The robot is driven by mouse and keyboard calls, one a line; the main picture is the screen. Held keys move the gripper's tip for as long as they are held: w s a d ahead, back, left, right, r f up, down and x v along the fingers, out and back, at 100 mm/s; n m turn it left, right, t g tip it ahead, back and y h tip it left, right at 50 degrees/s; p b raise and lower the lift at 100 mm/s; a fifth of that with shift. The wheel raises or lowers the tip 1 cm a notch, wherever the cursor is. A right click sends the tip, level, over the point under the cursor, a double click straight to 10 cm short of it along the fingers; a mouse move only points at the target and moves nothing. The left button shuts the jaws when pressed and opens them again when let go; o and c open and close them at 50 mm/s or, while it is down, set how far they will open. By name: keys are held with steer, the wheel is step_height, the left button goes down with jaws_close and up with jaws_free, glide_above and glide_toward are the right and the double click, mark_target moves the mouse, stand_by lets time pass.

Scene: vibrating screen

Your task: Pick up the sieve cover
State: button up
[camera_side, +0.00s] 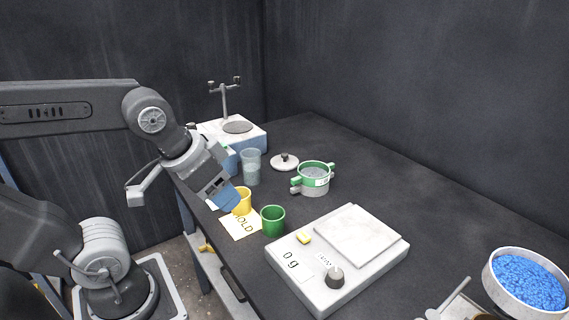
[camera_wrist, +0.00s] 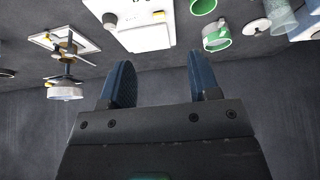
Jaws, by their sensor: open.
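The sieve cover (camera_side: 285,161) is a pale round lid with a dark knob, lying flat on the black table behind the sieve (camera_side: 314,184). The sieve is a grey and green ring-shaped vessel with side clamps. In the wrist view the cover (camera_wrist: 257,27) shows at the upper right, beside the sieve (camera_wrist: 216,38). My gripper (camera_side: 226,198) is in the air near the yellow cup, to the left of and apart from the cover. Its two blue fingers (camera_wrist: 162,78) are spread with nothing between them.
A clear beaker (camera_side: 251,168) stands left of the cover. A yellow cup (camera_side: 242,197) and green cup (camera_side: 272,221) stand in front. The shaker base (camera_side: 250,143) with its post is at the back left. A scale (camera_side: 310,284) and blue-filled bowl (camera_side: 487,268) are nearer.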

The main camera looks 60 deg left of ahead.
steer(key=w+a+r+n, duration=0.2)
steer(key=w+a+r, duration=0.1)
steer(key=w, duration=0.5)
steer(key=n+g+y, duration=0.3)
steer(key=n, duration=0.5)
glide_above(284, 154)
steer(key=s+d, duration=0.2)
steer(key=f, duration=1.9)
steer(key=shift+w+f, duration=0.2)
steer(key=shift+f, duration=0.05)
steer(key=shift+x, duration=2.85)
steer(key=shift+w+a+r, duration=0.1)
steer(key=shift+w, duration=0.05)
steer(key=shift+c, duration=0.4)
steer(key=c, duration=1)
